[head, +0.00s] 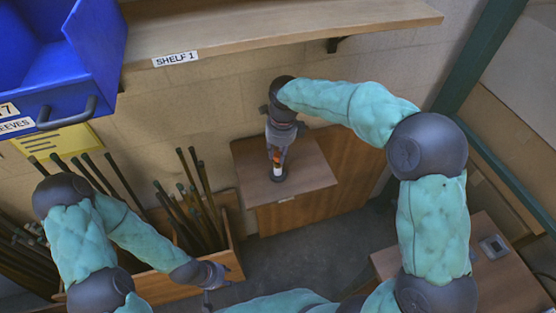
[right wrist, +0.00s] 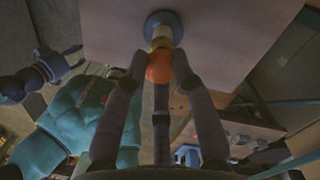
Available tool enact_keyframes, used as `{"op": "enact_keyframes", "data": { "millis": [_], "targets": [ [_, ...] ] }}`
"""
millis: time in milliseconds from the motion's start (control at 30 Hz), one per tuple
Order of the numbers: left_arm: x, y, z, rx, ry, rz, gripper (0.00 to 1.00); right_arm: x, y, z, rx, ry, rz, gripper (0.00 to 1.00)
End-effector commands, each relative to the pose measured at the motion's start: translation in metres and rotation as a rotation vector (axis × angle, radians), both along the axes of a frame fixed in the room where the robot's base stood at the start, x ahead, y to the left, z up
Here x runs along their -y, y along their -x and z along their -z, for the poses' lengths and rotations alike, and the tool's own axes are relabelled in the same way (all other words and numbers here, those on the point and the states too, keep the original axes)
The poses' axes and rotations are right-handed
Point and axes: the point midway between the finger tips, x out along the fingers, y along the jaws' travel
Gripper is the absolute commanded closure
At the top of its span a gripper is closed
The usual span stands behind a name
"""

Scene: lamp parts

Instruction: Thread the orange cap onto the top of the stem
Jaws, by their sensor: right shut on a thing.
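The orange cap (head: 277,158) is between the fingers of my right gripper (head: 276,155), which points down and is shut on it. The cap also shows in the right wrist view (right wrist: 160,68), with my right fingers (right wrist: 160,72) around it. Directly below the cap is the pale stem (head: 278,170), upright on a round dark base (head: 279,178). The stem (right wrist: 162,40) and its bluish base (right wrist: 165,22) line up with the cap in the right wrist view. Whether the threads are engaged is hidden. My left gripper (head: 211,287) hangs low, away from the lamp; its fingers are too small to judge.
The lamp stands on a small wooden table (head: 310,180) against the block wall. A wooden crate of dark rods (head: 228,270) is to the left. A shelf (head: 290,40) and blue bin (head: 75,70) are above. Another wooden surface (head: 500,285) is at lower right.

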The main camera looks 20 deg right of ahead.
Motion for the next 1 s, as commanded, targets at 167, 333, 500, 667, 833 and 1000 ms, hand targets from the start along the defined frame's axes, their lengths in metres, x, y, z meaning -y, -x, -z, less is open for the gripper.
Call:
{"op": "enact_keyframes", "data": {
  "millis": [167, 333, 500, 667, 833, 1000],
  "targets": [
    [0.0000, 0.0000, 0.0018, 0.000, 0.000, 0.000, 0.60, -0.0017, 0.0042, 0.0075, -0.016, 0.002, 0.062, 1.00],
    [0.0001, -0.0001, 0.0017, 0.000, 0.000, 0.000, 0.60, -0.0017, 0.0046, 0.0079, -0.018, 0.002, 0.062, 1.00],
    [0.0000, 0.0000, 0.0027, 0.000, 0.000, 0.000, 0.60, -0.0020, 0.0049, 0.0087, -0.019, 0.002, 0.106, 1.00],
    [0.0000, 0.0000, 0.0053, 0.000, 0.000, 0.000, 0.60, -0.0023, 0.0052, 0.0094, -0.019, 0.004, 0.242, 1.00],
    [0.0000, 0.0000, 0.0062, 0.000, 0.000, 0.000, 0.60, -0.0025, 0.0054, 0.0094, -0.020, 0.004, 0.310, 1.00],
    [0.0000, 0.0000, 0.0059, 0.000, 0.000, 0.000, 0.60, -0.0024, 0.0054, 0.0093, -0.020, 0.004, 0.311, 1.00]
  ]
}}
